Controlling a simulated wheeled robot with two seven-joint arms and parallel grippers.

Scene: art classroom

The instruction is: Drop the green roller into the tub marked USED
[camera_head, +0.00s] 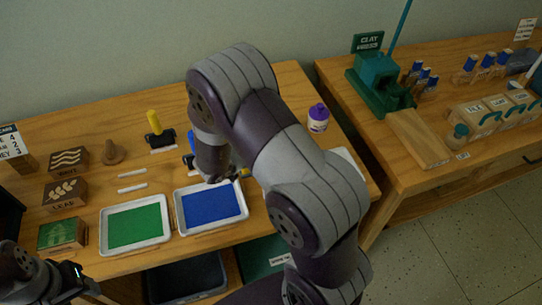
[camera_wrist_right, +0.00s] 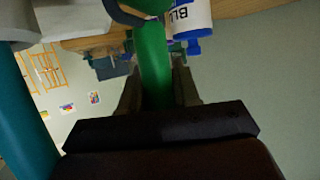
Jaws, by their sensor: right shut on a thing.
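The green roller's handle (camera_wrist_right: 152,55) stands between the fingers of my right gripper (camera_wrist_right: 157,92) in the right wrist view, and the gripper is shut on it. In the head view my right arm hides most of that gripper, and I cannot make out the green roller there. A dark tub (camera_head: 190,279) sits low under the table's front edge; no USED mark is readable on it. My left gripper (camera_head: 76,270) is at the bottom left corner of the head view, partly seen, apart from the tub.
A green paint tray (camera_head: 135,225) and a blue paint tray (camera_head: 210,207) lie along the table's front. A yellow-handled roller (camera_head: 155,130), stamp blocks (camera_head: 66,195) and a purple-capped bottle (camera_head: 318,118) stand behind and beside them. A second table (camera_head: 430,152) with a clay press stands right.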

